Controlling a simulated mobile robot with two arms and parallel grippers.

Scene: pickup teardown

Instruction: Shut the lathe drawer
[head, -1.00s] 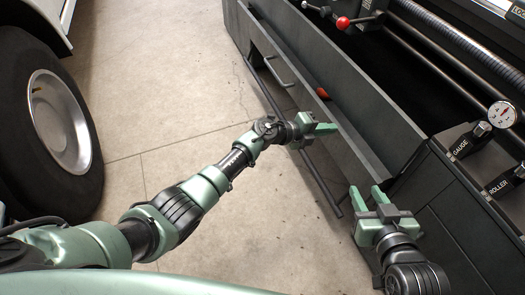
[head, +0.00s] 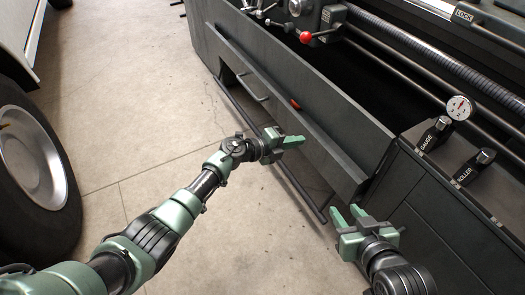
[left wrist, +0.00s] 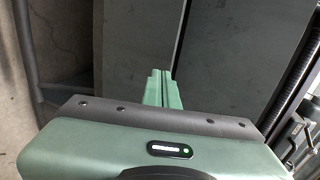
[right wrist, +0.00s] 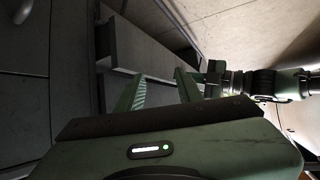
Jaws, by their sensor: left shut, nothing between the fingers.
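The lathe drawer (head: 287,122) is a long dark grey box low on the front of the lathe (head: 335,115), with a bar handle (head: 256,89) on its face. It stands out a little; a narrow strip behind its rim shows, with a small red thing (head: 295,104) in it. My left gripper (head: 298,144) is shut and empty at the drawer's front face; I cannot tell whether it touches. Its closed fingers (left wrist: 162,88) show before grey panels in the left wrist view. My right gripper (head: 347,214) is open and empty near the drawer's right end (right wrist: 115,45).
A cabinet with gauge and roller levers (head: 437,133) stands right of the drawer. A dark rail (head: 300,185) runs low along the drawer's front. Clear concrete floor (head: 130,110) lies to the left, with a vehicle wheel (head: 30,165) at the far left.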

